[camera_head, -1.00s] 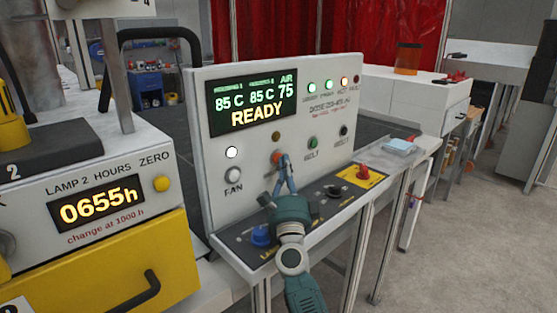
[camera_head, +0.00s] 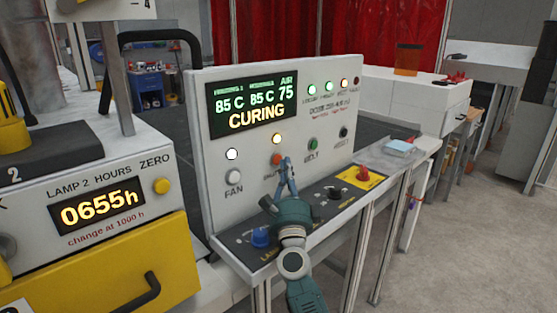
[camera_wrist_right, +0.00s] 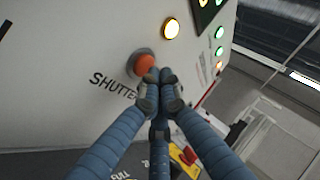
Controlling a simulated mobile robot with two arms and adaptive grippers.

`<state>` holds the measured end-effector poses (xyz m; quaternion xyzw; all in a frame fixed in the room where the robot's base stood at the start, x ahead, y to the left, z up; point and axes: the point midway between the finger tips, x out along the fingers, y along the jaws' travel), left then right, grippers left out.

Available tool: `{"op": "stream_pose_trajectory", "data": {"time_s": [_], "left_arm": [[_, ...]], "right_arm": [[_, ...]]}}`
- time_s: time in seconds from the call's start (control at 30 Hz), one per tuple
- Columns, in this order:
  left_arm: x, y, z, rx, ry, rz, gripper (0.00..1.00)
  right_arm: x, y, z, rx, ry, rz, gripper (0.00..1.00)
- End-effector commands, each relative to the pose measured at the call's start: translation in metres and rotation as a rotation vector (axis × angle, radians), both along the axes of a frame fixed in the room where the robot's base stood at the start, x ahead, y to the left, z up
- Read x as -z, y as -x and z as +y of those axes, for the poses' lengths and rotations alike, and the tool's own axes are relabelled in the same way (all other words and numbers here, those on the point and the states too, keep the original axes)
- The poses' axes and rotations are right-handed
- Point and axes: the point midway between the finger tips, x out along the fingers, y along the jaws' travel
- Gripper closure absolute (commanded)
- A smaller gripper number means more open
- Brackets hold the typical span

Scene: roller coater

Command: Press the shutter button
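The orange shutter button (camera_head: 277,159) is on the white control panel (camera_head: 300,152), below a lit amber lamp (camera_head: 277,139). The panel's display (camera_head: 254,104) reads "CURING". My right gripper (camera_head: 286,161) is shut and empty, with its fingertips just right of the button. In the right wrist view, the round orange button (camera_wrist_right: 145,63) shows beside the "SHUTTER" label, partly covered by the closed fingertips (camera_wrist_right: 160,77) of my right gripper. I cannot tell whether they touch it. My left gripper is not in view.
A fan button (camera_head: 233,176), a belt button (camera_head: 312,144) and a reset button (camera_head: 344,132) are nearby. The ledge below carries a blue knob (camera_head: 261,237), a black knob (camera_head: 333,192) and a red knob (camera_head: 363,173). A yellow-fronted lamp unit (camera_head: 100,262) stands at left.

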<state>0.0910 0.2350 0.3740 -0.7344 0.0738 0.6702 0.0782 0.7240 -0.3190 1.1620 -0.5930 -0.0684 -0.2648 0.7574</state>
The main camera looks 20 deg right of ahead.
Motion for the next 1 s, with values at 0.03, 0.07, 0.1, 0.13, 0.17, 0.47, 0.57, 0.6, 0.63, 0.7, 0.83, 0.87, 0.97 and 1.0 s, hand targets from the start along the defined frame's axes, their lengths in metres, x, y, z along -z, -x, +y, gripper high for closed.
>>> {"op": "stream_pose_trajectory", "data": {"time_s": [0.03,0.07,0.1,0.13,0.17,0.47,0.57,0.6,0.63,0.7,0.83,0.87,0.97,1.0], "left_arm": [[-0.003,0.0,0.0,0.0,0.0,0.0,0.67],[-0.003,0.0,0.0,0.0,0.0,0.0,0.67],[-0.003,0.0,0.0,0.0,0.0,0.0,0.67],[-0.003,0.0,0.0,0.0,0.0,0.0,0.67],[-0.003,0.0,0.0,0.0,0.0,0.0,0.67],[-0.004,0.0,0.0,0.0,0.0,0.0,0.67],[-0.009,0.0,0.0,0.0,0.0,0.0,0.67],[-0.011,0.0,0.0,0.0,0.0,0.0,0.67],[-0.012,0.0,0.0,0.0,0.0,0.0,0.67],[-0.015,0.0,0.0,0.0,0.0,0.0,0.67],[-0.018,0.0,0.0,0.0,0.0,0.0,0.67],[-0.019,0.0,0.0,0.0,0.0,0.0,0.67],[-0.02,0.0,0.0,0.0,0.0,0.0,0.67],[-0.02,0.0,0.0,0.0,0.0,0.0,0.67]], "right_arm": [[-0.001,0.003,-0.001,0.0,0.001,0.0,1.0],[-0.001,0.004,-0.001,0.0,0.001,0.0,1.0],[-0.001,0.005,-0.002,0.0,0.001,0.0,1.0],[0.0,0.005,-0.002,0.0,0.001,0.0,1.0],[0.0,0.005,-0.002,0.0,0.001,0.0,1.0],[-0.001,0.008,-0.003,0.002,0.001,0.001,1.0],[-0.001,0.016,-0.006,0.003,0.002,0.001,1.0],[-0.001,0.02,-0.008,0.003,0.002,0.001,1.0],[-0.002,0.023,-0.008,0.003,0.001,0.001,1.0],[-0.002,0.03,-0.011,0.002,0.001,0.001,1.0],[-0.001,0.042,-0.015,0.003,0.001,0.0,1.0],[-0.001,0.044,-0.016,0.003,0.002,0.0,1.0],[-0.001,0.05,-0.018,0.002,0.002,0.0,1.0],[-0.001,0.052,-0.018,0.002,0.001,0.0,1.0]]}}
